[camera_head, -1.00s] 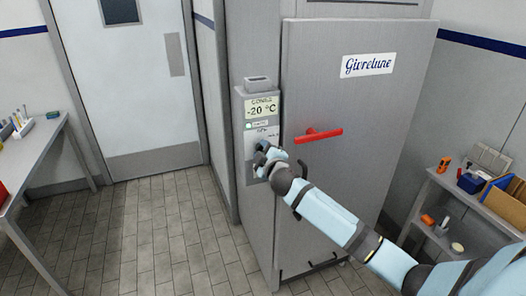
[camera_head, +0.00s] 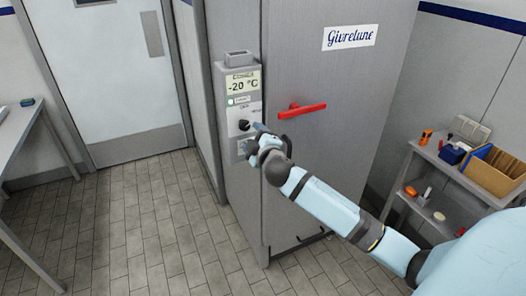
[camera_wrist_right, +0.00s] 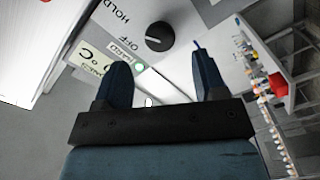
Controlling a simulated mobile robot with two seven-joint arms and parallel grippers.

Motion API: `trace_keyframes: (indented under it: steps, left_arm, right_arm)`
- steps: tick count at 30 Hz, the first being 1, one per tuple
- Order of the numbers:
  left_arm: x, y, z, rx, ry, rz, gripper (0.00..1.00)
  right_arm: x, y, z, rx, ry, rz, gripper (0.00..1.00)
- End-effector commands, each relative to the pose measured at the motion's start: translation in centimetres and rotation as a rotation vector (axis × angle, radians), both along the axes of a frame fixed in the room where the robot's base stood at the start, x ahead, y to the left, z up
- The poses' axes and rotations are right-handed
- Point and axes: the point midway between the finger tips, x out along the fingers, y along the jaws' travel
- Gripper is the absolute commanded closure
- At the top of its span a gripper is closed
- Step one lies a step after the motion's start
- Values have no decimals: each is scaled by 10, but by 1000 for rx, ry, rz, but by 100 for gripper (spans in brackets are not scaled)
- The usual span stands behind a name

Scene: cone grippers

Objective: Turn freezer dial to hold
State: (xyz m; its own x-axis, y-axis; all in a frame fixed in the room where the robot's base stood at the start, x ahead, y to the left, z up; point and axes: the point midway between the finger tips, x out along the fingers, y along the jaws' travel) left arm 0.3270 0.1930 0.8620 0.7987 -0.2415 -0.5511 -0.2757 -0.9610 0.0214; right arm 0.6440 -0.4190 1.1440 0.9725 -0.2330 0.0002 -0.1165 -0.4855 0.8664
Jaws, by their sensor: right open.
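The freezer dial (camera_head: 244,125) is a round black knob on the grey control panel (camera_head: 230,77) at the freezer's left side, below a display reading -20 °C. In the right wrist view the dial (camera_wrist_right: 160,36) sits beyond the fingertips, with the words HOLD (camera_wrist_right: 117,13) and OFF (camera_wrist_right: 130,43) printed beside it. A pale mark shows on the dial, but I cannot tell exactly where it points. My right gripper (camera_head: 256,137) is open and empty, just right of and below the dial; in the wrist view its fingers (camera_wrist_right: 161,68) are spread and apart from it. My left gripper is not in view.
A red door handle (camera_head: 301,110) sticks out from the freezer door (camera_head: 345,75), above my right forearm. A shelf unit (camera_head: 436,160) with boxes and tools stands at the right. A table (camera_head: 20,135) stands at the left. The tiled floor between is clear.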

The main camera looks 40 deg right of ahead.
Motion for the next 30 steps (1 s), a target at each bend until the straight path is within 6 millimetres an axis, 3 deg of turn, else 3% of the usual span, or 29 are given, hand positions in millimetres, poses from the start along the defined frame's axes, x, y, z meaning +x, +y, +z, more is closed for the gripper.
trace_keyframes:
  steps: [6,12,30]
  left_arm:
    - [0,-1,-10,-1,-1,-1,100]
    - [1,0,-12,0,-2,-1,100]
    - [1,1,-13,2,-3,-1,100]
  right_arm:
    - [-47,11,-2,1,1,0,35]
    - [-69,17,-1,1,0,0,35]
    - [-74,18,0,1,0,0,35]
